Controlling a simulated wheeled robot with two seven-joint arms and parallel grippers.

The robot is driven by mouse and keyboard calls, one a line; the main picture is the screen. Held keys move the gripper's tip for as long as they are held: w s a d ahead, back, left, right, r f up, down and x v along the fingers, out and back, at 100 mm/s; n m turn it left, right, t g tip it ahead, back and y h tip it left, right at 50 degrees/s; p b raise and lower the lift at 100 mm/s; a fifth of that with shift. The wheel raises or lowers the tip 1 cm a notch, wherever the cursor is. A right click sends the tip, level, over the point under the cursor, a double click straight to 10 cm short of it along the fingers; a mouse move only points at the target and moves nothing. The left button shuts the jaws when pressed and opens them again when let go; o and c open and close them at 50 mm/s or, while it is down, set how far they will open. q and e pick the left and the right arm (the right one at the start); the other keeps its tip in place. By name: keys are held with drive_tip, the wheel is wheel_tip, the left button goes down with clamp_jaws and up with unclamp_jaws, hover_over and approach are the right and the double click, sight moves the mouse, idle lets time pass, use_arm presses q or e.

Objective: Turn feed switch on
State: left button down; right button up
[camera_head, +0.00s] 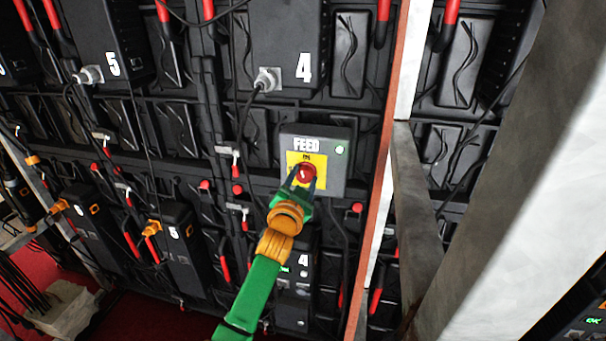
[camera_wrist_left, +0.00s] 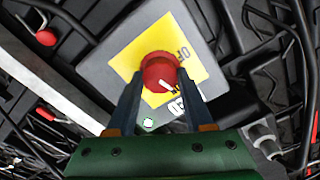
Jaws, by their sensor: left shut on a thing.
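The feed switch is a red round knob (camera_head: 305,172) on a yellow plate (camera_head: 293,158), mounted on a grey box (camera_head: 333,182) labelled FEED. My left gripper (camera_head: 302,182) is shut on the knob, one finger on each side. The wrist view shows the red knob (camera_wrist_left: 158,72) between the two fingertips, its white mark pointing lower right, toward the FEED lettering. OFF lettering partly shows at the plate's right in that view. A small lamp (camera_head: 339,149) on the box glows pale green. My right gripper is not in view.
Black video wall modules with cables and red handles surround the box. A pale vertical post (camera_head: 411,60) and a grey beam (camera_head: 415,200) stand to the right. A grey plug (camera_head: 267,79) and its cable hang at the box's upper left.

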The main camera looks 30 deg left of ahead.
use_arm(q)
drive_tip(key=shift+m+p, duration=0.4)
drive_tip(key=shift+m, duration=0.8)
drive_tip(key=c, duration=0.7)
unclamp_jaws()
drive_tip(key=o, duration=0.4)
drive_tip(key=shift+w+f, duration=0.1)
drive_tip(key=b+v, duration=0.1)
drive_tip(key=v, duration=0.6)
drive_tip(key=shift+a, duration=0.1)
